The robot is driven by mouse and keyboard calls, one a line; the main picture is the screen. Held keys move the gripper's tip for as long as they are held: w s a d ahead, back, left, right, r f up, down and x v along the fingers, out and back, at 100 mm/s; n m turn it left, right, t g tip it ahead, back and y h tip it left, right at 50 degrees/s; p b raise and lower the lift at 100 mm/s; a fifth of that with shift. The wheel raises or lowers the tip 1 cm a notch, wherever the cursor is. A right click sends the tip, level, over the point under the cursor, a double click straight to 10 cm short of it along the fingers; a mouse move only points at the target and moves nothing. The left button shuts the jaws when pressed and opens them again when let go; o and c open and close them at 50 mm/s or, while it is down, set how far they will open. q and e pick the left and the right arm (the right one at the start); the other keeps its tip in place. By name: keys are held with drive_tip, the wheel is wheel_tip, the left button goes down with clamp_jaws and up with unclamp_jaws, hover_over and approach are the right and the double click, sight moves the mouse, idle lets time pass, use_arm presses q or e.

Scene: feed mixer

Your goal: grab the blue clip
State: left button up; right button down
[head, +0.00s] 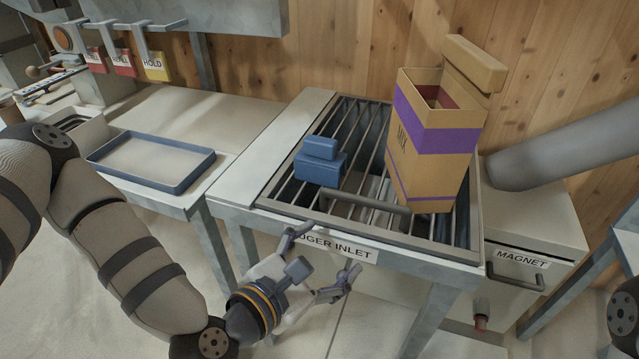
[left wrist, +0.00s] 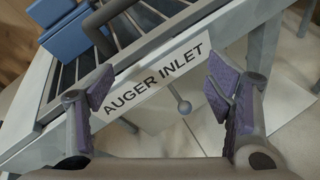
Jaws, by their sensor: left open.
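The blue clip (head: 319,163) looks like a blocky blue piece with a smaller block on top. It sits on the left part of the metal grate (head: 264,201); it also shows at the top left of the left wrist view (left wrist: 67,37), cut off by the edge. My left gripper (head: 331,248) is open and empty. It is in front of the inlet's front edge, nearer than the clip and apart from it. In the left wrist view its two purple-padded fingers (left wrist: 160,88) stand wide apart before the AUGER INLET label. My right gripper is not in view.
A tan and purple MIX box (head: 433,140) stands open on the grate, right of the clip. A grate handle (head: 366,202) lies between them and the front edge. A blue-rimmed tray (head: 150,187) is on the left table. A grey pipe (head: 560,155) and MAGNET drawer (head: 520,262) are right.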

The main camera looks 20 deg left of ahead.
sight(318, 148)
use_arm(q)
drive_tip(key=w+a+r+n+t+y, duration=0.1)
drive_tip(key=w+a+r+n, duration=0.1)
drive_tip(key=w+a+r+n+t+y, duration=0.1)
drive_tip(key=w+a+r+n+t, duration=0.1)
drive_tip(key=r+n, duration=0.1)
drive_tip(key=w+a+r+n+t+y, duration=0.1)
drive_tip(key=w+a+r+n, duration=0.1)
drive_tip(key=r+n, duration=0.1)
drive_tip(key=shift+a, duration=0.2)
drive_tip(key=w, duration=1.1)
drive_tip(key=shift+w+d, duration=0.1)
drive_tip(key=shift+w, duration=0.05)
drive_tip(key=c, duration=1)
